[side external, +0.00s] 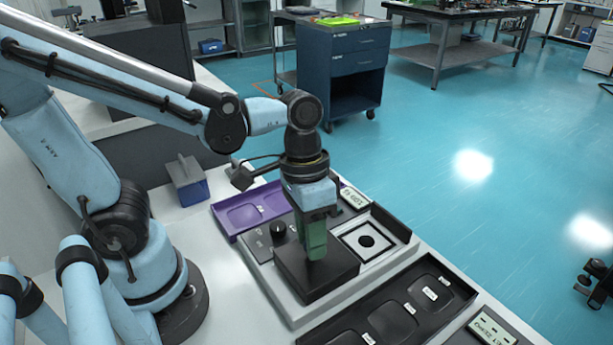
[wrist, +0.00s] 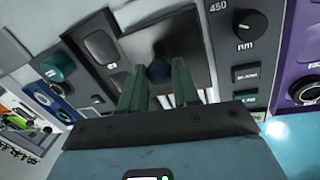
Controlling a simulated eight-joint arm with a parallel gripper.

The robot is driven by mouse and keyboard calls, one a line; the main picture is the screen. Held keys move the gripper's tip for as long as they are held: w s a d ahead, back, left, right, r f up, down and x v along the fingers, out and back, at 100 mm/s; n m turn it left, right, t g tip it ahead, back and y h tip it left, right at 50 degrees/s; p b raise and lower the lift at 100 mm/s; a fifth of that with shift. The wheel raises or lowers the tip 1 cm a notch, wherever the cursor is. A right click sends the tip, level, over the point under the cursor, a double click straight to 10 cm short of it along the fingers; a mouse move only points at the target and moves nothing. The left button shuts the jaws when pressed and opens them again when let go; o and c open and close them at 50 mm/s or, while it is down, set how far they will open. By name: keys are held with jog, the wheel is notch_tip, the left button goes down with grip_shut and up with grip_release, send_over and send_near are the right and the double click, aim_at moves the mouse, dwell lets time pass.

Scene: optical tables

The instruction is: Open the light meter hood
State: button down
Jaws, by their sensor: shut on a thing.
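The light meter (side external: 262,247) is a grey console on the bench with a black dial and a small display. Its hood (side external: 318,284) is a dark square block lying flat at the near end. Beside it, a white square with a round black opening (side external: 367,241) is uncovered. My gripper (side external: 313,250) points down over the hood, its green fingers at the hood's top. In the wrist view the fingers (wrist: 159,88) stand on both sides of a dark blue knob (wrist: 158,71) on the hood (wrist: 190,45) and are shut on it. The fingertip contact is partly hidden in the side view.
A purple tray (side external: 236,222) lies behind the meter. A black tray with labelled compartments (side external: 345,329) lies in front. A blue-grey box (side external: 187,184) stands on the bench to the left. The wrist view shows a wavelength dial (wrist: 249,25) near the hood.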

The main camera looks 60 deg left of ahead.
jog(key=shift+s, duration=0.3)
jog(key=c, duration=0.8)
grip_release()
jog(key=shift+w, duration=0.1)
jog(key=shift+w+a+r, duration=0.1)
jog(key=shift+a+r, duration=0.25)
jog(key=shift+r, duration=1.6)
jog(key=shift+w+a+r, duration=0.1)
jog(key=shift+a+r, duration=0.3)
jog(key=shift+r, duration=1.6)
jog(key=shift+a+r, duration=0.35)
jog(key=shift+r, duration=1.6)
jog(key=shift+w+a+f+n+t+y, duration=0.35)
jog(key=shift+w+a+f+t, duration=0.5)
jog(key=shift+a+f+t, duration=0.35)
jog(key=shift+w+a+f+n+t+y, duration=0.4)
jog(key=shift+w+a+f+t, duration=0.4)
jog(key=shift+a+f+t, duration=0.45)
jog(key=shift+w+a+f+n+t+y, duration=0.35)
jog(key=shift+w+a+f+t, duration=0.5)
jog(key=shift+a+f+t, duration=0.4)
